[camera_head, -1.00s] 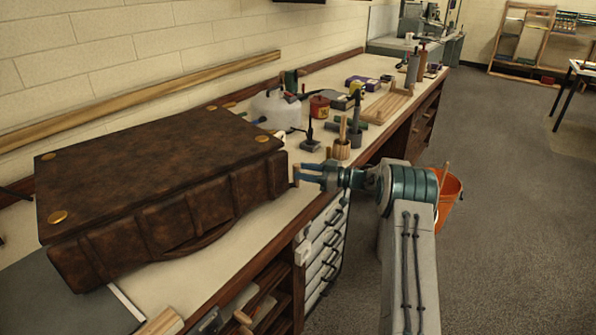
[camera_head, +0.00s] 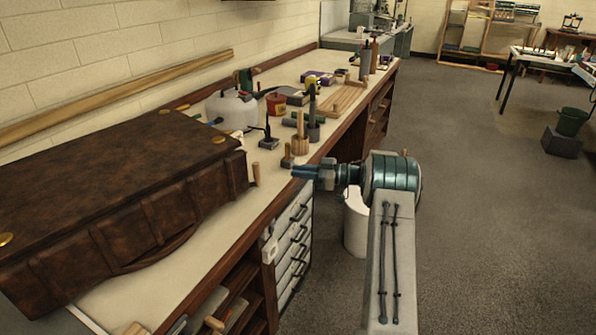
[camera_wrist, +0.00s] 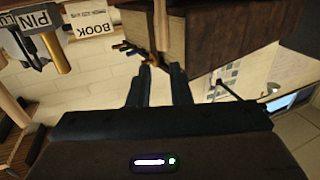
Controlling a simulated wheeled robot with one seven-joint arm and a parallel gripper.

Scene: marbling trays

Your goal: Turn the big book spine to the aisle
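The big book (camera_head: 120,200) is brown and leather-like with brass bosses. It lies flat on the bench at the left of the head view, cut off by the frame edge. Its long side toward the aisle shows raised vertical bands and a curved strip. My gripper (camera_head: 296,171) is at the bench's front edge, to the right of the book and apart from it. In the wrist view the two dark fingers of my gripper (camera_wrist: 161,70) stand apart with nothing held between them. A large brown surface, apparently the book (camera_wrist: 225,30), fills the upper right there.
Wooden pegs (camera_head: 300,138) and small tools stand on the bench right of the book, close to my gripper. A white jug (camera_head: 232,112) and red pot (camera_head: 276,103) are behind. Drawers (camera_head: 292,240) are below. A white bin (camera_head: 356,225) stands beside my arm. The aisle floor (camera_head: 480,240) is clear.

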